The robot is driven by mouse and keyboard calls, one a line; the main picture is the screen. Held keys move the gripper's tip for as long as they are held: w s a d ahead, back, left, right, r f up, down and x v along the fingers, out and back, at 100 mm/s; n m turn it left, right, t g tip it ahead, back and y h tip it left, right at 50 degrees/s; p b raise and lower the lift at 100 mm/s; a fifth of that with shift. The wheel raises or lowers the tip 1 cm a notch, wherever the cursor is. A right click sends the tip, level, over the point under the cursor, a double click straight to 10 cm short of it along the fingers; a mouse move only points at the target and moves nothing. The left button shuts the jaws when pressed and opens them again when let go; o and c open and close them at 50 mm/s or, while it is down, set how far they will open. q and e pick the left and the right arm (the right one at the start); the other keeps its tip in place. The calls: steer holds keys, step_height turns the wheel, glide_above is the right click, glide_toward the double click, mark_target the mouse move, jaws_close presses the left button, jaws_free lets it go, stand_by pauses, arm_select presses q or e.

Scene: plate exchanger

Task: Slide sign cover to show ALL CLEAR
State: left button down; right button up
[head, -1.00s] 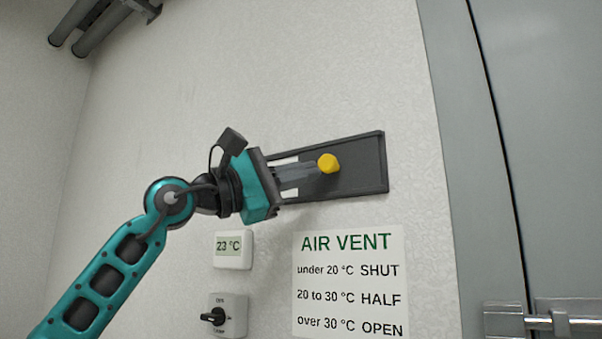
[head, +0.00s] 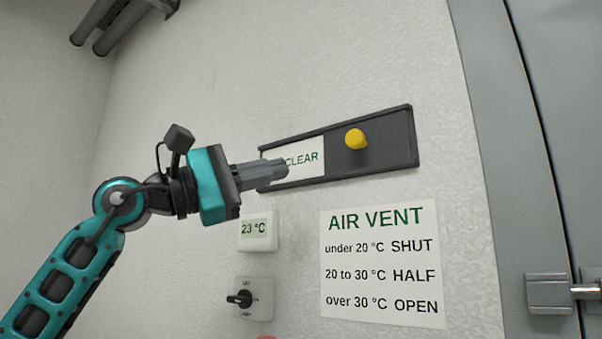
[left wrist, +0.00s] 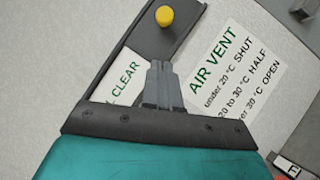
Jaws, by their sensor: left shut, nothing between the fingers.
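The sign frame (head: 338,178) is a dark, long holder on the wall, tilted in the head view. Its dark sliding cover (head: 385,143) with a yellow knob (head: 355,139) sits at the right end. A white panel (head: 309,159) shows to the left of the cover, with "CLEAR" readable in green; my fingers hide its left part. My left gripper (head: 280,169) is shut and empty, in front of the panel and apart from the knob. The left wrist view shows the closed fingers (left wrist: 160,74) beside the panel (left wrist: 120,78), with the knob (left wrist: 164,15) beyond them.
An AIR VENT notice (head: 381,265) hangs below the sign. A 23 °C display (head: 257,231) and a rotary switch (head: 243,299) are on the wall at lower left of it. A grey door with a metal latch (head: 550,293) stands at right.

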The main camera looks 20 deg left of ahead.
arm_select(q)
steer(key=v, duration=0.3)
steer(key=shift+a+f, duration=0.1)
steer(key=shift+a, duration=0.15)
stand_by(0.4)
